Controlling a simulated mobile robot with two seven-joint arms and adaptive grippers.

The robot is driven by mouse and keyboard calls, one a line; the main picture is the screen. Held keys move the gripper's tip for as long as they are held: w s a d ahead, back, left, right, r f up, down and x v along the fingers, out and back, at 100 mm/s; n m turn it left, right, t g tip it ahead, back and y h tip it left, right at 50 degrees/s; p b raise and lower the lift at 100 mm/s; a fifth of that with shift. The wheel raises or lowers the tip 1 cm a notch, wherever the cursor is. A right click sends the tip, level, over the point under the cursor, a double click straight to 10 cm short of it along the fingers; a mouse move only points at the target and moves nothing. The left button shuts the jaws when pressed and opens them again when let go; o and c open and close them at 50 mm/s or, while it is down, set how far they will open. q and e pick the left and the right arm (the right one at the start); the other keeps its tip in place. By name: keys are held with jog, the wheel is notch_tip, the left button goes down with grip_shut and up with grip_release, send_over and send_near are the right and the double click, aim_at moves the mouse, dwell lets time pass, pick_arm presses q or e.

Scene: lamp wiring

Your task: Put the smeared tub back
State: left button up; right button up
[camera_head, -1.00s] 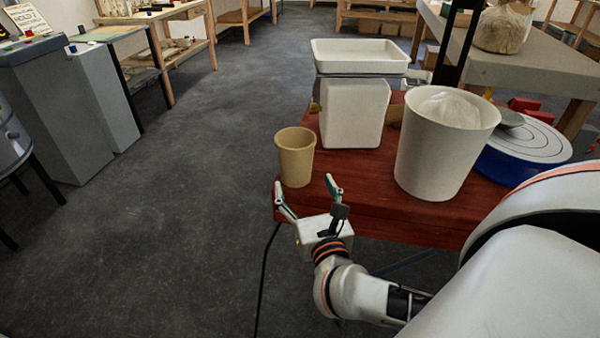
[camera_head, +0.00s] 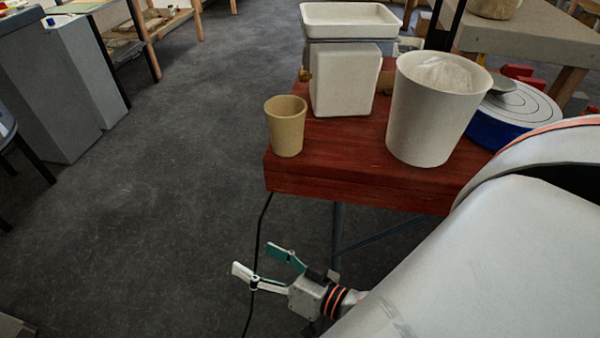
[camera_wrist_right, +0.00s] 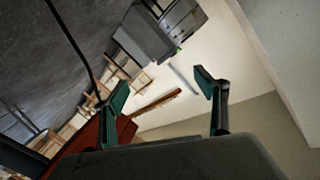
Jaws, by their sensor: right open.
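A tan tub (camera_head: 286,128) stands upright near the front left corner of the red table (camera_head: 350,180). A larger white tub (camera_head: 432,115) with a clear plastic bag in it stands to its right. I see no clear smear on either, so I cannot tell which is the smeared one. My right gripper (camera_head: 256,258) is open and empty, below and in front of the table's edge, apart from both tubs. Its two spread fingers also show in the right wrist view (camera_wrist_right: 162,88), with nothing between them. My left gripper is not in view.
A scale with a white tray (camera_head: 350,20) stands behind the tan tub. A blue-rimmed round wheel (camera_head: 515,115) sits at the table's right. A black cable (camera_head: 258,235) hangs from the table behind my gripper. Grey cabinets (camera_head: 50,95) stand at left; the floor between is clear.

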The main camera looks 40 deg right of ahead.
jog(key=s+d+f+n+g+h, duration=0.1)
jog(key=s+d+f+n+g, duration=0.1)
jog(key=f, duration=0.5)
jog(key=s+d+f+n+g+h, duration=0.2)
jog(key=s+f+n, duration=0.3)
jog(key=f, duration=0.3)
jog(key=shift+s+d+f+g+h, duration=0.2)
jog(key=shift+s+d+g+h, duration=0.15)
jog(key=shift+d+g, duration=0.25)
